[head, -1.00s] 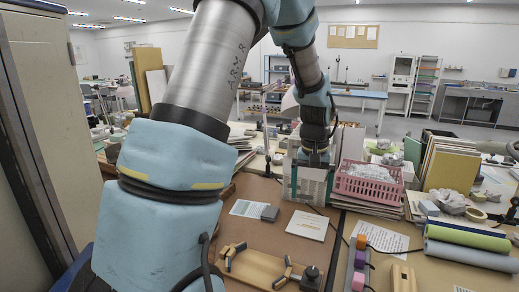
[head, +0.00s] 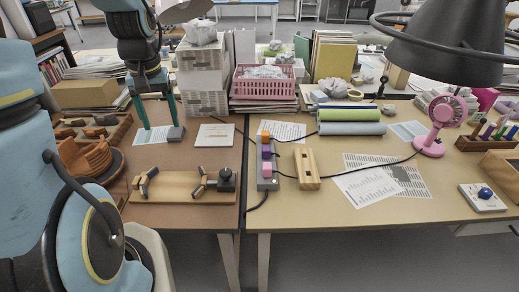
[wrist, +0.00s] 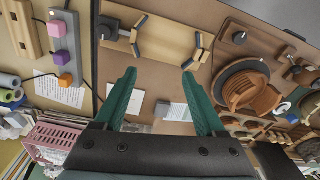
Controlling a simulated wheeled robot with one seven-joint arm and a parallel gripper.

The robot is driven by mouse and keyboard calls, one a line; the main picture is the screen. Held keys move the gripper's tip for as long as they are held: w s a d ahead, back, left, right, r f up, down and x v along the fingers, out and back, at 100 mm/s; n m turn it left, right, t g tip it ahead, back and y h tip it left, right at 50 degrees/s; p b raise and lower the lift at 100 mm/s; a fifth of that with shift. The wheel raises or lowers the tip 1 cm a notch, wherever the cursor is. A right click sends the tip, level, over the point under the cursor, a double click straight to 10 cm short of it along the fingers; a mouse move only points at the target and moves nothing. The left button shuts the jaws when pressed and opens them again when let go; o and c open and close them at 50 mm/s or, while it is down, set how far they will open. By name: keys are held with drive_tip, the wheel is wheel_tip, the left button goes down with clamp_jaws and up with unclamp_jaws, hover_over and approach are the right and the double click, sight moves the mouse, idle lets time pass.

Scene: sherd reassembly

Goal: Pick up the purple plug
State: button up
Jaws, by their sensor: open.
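The purple plug (head: 266,151) sits in a grey power strip (head: 274,181) on the table, between an orange plug (head: 265,135) and a pink plug (head: 267,170). In the wrist view the purple plug (wrist: 62,57) is at the upper left, outside the fingers. My gripper (head: 160,124) points down with green fingers apart, above the brown table part left of the strip. It also shows in the wrist view (wrist: 159,74), open with nothing between its fingers.
A wooden clamp board (head: 180,187) lies left of the strip, and a slotted wooden block (head: 306,168) stands right of it. A pink basket (head: 264,88) is behind. A dark lamp shade (head: 447,48) hangs at the right. Black cables run around the strip.

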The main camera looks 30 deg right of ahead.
drive_tip(key=w+d+f+m+b, duration=0.1)
drive_tip(key=d+f, duration=0.2)
drive_tip(key=d, duration=0.3)
drive_tip(key=w+d+f+b, duration=0.1)
drive_tip(key=w+d+f, duration=0.1)
drive_tip(key=d, duration=0.5)
drive_tip(key=m+g+b, duration=0.1)
hover_over(266, 148)
wheel_tip(266, 148, down, 6)
drive_tip(key=shift+s+d+f, duration=0.1)
drive_tip(key=shift+d+f, duration=0.05)
drive_tip(key=shift+f, duration=0.1)
wheel_tip(266, 148, down, 4)
drive_tip(key=shift+f+p, duration=0.2)
drive_tip(key=shift+p, duration=0.3)
drive_tip(key=shift+w+f+p, duration=0.2)
drive_tip(key=shift+f+p, duration=1.15)
drive_tip(key=shift+f, duration=1.4)
clamp_jaws()
